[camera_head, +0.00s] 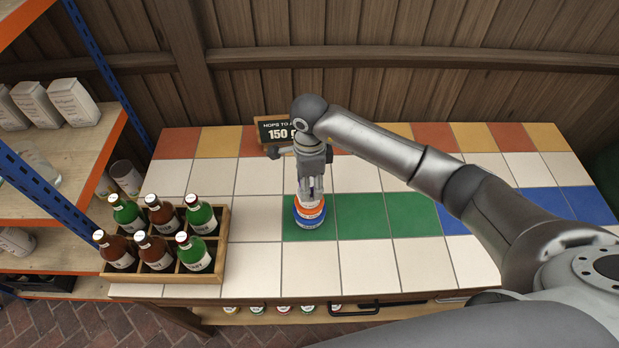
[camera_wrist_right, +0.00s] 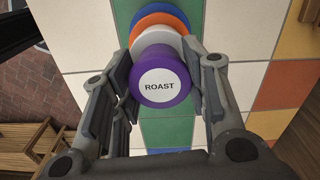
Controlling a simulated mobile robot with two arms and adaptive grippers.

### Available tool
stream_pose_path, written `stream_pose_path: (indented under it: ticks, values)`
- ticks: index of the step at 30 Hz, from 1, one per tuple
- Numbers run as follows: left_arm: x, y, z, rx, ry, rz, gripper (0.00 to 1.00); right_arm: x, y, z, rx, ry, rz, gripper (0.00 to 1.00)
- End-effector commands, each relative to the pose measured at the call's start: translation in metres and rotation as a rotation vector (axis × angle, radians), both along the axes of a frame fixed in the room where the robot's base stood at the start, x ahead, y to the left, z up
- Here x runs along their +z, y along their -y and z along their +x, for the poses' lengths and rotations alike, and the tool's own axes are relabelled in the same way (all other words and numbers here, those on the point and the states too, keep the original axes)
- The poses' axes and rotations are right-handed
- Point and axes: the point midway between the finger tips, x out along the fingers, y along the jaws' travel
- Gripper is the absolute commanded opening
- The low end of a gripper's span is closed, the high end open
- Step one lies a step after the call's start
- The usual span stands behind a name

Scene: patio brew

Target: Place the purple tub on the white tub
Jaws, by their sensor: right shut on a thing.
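The purple tub (camera_wrist_right: 162,85), with a white lid label reading ROAST, is between the fingers of my right gripper (camera_wrist_right: 160,60), which is shut on it. The white tub (camera_wrist_right: 172,39) shows just behind it in the wrist view, above an orange tub (camera_wrist_right: 160,22) and a blue tub (camera_wrist_right: 160,7). In the head view my right gripper (camera_head: 311,190) points straight down over this stack; the orange tub (camera_head: 309,212) and blue tub (camera_head: 310,222) show below it. The gripper largely hides the purple and white tubs there. I cannot tell whether purple touches white. My left gripper is out of view.
The stack stands on a green tile row of the tiled table (camera_head: 258,264). A wooden crate (camera_head: 165,278) with several green and brown bottles is at left. A small sign (camera_head: 274,131) stands behind the gripper. Shelving (camera_head: 66,155) is further left. Tiles right of the stack are clear.

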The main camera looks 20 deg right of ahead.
Motion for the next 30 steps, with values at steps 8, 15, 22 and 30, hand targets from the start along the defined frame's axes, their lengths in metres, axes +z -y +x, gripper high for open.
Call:
stream_pose_path:
  ticks: [8, 15, 22, 30]
  values:
    - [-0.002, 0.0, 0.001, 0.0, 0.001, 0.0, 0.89, -0.002, 0.0, 0.0, 0.0, 0.001, 0.0, 0.18]
    - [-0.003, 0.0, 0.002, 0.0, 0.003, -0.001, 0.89, -0.003, 0.0, 0.0, -0.001, 0.001, 0.0, 0.59]
    - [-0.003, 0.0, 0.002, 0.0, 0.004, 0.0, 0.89, -0.003, 0.0, 0.0, -0.001, 0.001, 0.0, 0.63]
    - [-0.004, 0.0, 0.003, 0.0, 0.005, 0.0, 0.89, 0.005, 0.0, 0.002, -0.001, 0.005, 0.001, 0.63]
